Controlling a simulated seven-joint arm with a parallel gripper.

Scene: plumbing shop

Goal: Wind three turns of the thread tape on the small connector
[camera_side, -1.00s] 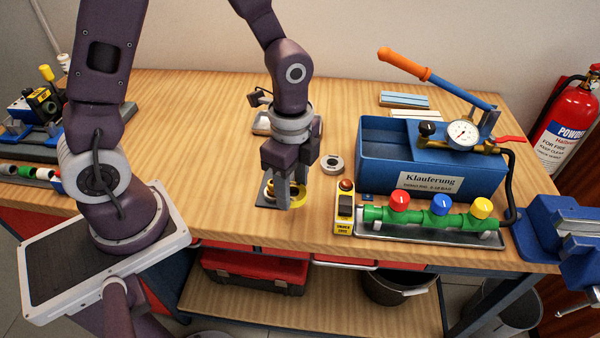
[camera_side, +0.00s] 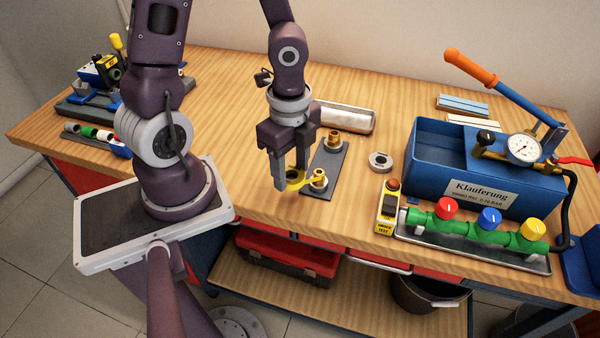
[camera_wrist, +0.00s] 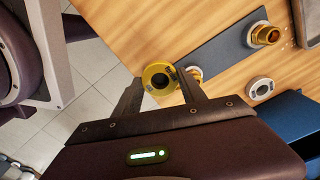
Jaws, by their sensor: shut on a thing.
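My gripper (camera_side: 291,185) is shut on the yellow ring-shaped spool of thread tape (camera_side: 293,184). In the wrist view the spool (camera_wrist: 159,65) sits between the fingertips, its dark hole facing the camera. Two brass connectors stand upright on a dark plate (camera_side: 324,166). The near one, which looks smaller (camera_side: 319,178), is just right of the spool; in the wrist view (camera_wrist: 196,73) it is partly hidden by a finger. I cannot tell whether spool and connector touch. The other brass connector (camera_side: 333,139) stands at the plate's far end. Any tape strand is too small to see.
A grey-white ring (camera_side: 380,160) lies right of the plate, and a silvery tray (camera_side: 346,117) lies behind it. A yellow tester (camera_side: 387,208), green valve manifold (camera_side: 470,228) and blue pump box (camera_side: 440,170) stand to the right. The bench's front edge is close to my gripper.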

